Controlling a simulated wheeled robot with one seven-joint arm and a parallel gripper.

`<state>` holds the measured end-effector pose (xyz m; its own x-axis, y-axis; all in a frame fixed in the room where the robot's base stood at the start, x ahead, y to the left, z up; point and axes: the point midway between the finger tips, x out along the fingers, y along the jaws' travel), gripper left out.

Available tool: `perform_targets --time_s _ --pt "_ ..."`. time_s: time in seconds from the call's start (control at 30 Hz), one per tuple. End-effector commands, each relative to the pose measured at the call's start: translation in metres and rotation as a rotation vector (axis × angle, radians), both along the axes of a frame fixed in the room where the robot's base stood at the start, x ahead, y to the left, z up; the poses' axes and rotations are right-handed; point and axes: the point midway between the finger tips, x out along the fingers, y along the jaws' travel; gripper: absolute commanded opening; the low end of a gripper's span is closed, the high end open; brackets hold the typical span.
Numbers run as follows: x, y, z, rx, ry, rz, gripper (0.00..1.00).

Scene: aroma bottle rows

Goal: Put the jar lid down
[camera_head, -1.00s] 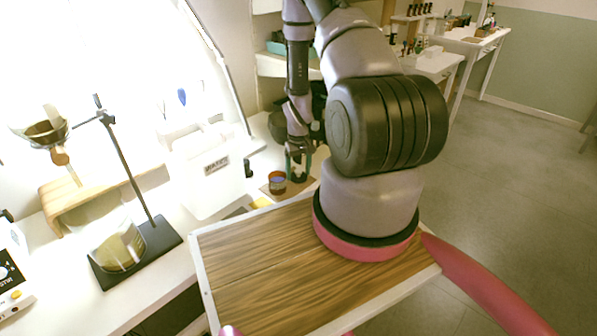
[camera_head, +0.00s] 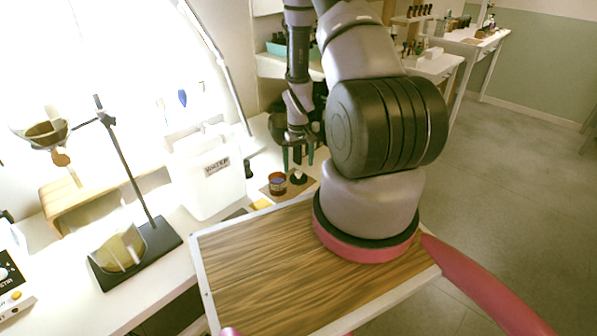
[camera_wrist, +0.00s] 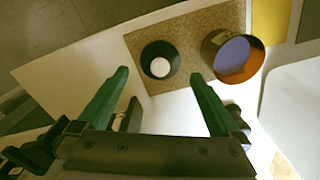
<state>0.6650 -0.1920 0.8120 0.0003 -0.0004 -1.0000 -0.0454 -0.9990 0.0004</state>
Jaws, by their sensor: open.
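The jar lid (camera_wrist: 159,64) is dark and round with a white disc in its middle. It lies on the cork mat (camera_wrist: 128,40) beside the jar. In the head view the lid (camera_head: 298,178) is a small dark disc just right of the jar (camera_head: 277,184). The jar (camera_wrist: 236,62) is open, amber-brown, with blue-violet inside in the wrist view. My gripper (camera_wrist: 159,76) is open and empty, its green fingers spread to either side of the lid in the picture. In the head view my gripper (camera_head: 298,155) hangs above the lid, apart from it.
A white water jug (camera_head: 212,175) stands left of the jar. A yellow item (camera_head: 261,204) lies near the mat. A stand with a funnel (camera_head: 125,160) is farther left. A wood-topped surface (camera_head: 270,260) is in front.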

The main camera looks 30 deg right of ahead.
Motion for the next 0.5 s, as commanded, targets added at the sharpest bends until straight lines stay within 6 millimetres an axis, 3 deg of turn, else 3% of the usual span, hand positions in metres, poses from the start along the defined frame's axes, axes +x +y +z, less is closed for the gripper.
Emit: perform_targets --time_s 0.2,0.5 --pt "0.001 0.000 0.048 -0.001 -0.004 0.000 1.00" --pt "0.000 0.001 0.076 0.000 0.000 0.001 1.00"
